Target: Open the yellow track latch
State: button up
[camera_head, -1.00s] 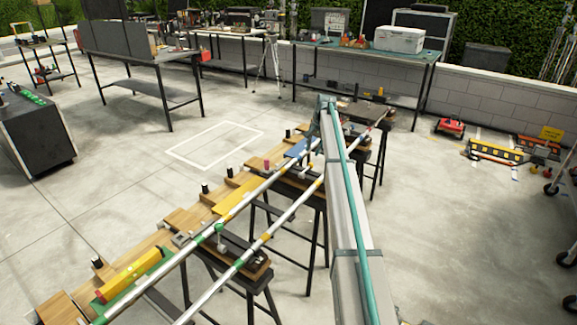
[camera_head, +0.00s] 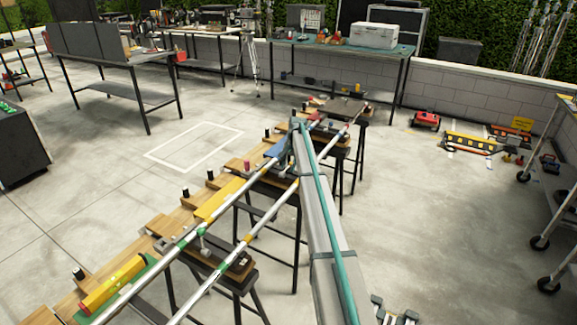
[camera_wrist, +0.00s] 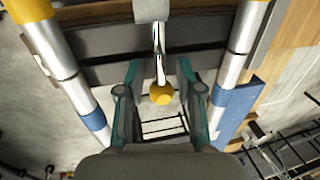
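The yellow track latch shows in the wrist view as a metal lever with a round yellow knob (camera_wrist: 161,94), hanging from a grey block between two silver rails. My gripper (camera_wrist: 160,72) is open, with one dark and teal finger on each side of the lever and knob. Gaps show between the knob and both fingers. In the head view, my gripper (camera_head: 298,130) is low over the far half of the track (camera_head: 215,225), near a blue plate (camera_head: 277,148). The latch cannot be made out there, and my arm covers part of that area.
The track rests on wooden boards and black sawhorses. A yellow level (camera_head: 112,283) lies at the near end. Benches (camera_head: 340,48) stand along the back wall, and a wheeled cart (camera_head: 560,190) at the right. The floor left of the track is mostly clear.

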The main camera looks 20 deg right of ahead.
grip_shut()
